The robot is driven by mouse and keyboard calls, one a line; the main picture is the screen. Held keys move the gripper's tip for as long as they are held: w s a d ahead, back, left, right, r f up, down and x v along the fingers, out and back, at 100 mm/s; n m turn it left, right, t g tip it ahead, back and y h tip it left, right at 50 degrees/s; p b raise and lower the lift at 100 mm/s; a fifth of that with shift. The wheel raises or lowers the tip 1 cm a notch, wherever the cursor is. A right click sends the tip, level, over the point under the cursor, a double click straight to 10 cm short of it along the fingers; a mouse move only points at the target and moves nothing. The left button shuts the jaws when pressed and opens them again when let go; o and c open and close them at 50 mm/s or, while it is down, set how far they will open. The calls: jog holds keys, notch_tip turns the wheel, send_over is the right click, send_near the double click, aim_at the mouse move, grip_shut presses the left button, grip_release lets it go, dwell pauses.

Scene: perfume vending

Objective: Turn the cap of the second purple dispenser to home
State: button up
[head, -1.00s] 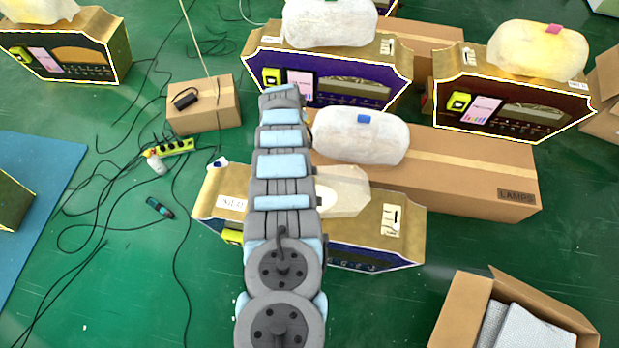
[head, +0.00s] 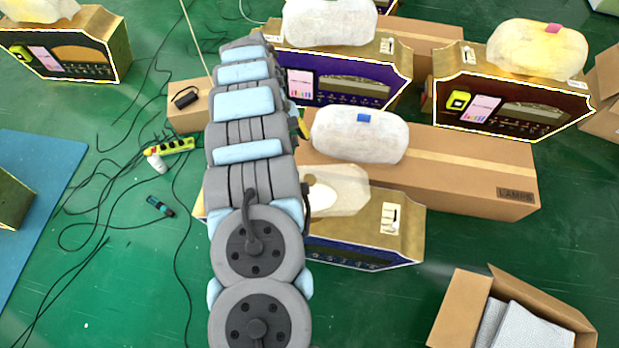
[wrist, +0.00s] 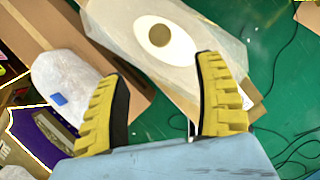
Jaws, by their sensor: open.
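Two dispensers with purple fronts show in the head view: a far purple dispenser (head: 345,82) and a near purple dispenser (head: 365,250) with a gold top. Pale wrapping (head: 345,190) lies over the near one's top, partly behind my arm. In the wrist view, a round brownish cap-like disc (wrist: 159,35) sits within a white ring on pale wrapping (wrist: 115,30). My gripper (wrist: 160,68) is open and empty, its yellow ribbed fingers apart below the disc in the picture. In the head view my arm hides most of my gripper.
A long cardboard box (head: 470,170) lies behind the near dispenser, with a white wrapped bundle (head: 360,135) on it. A dark red dispenser (head: 515,105) stands at right. An open carton (head: 460,310) is at front right. Cables and a power strip (head: 168,147) lie on the green floor at left.

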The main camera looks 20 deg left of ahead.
aim_at(310, 179)
jog(key=b+x, duration=0.2)
jog(key=x, duration=1.3)
jog(key=shift+f, duration=0.25)
grip_shut()
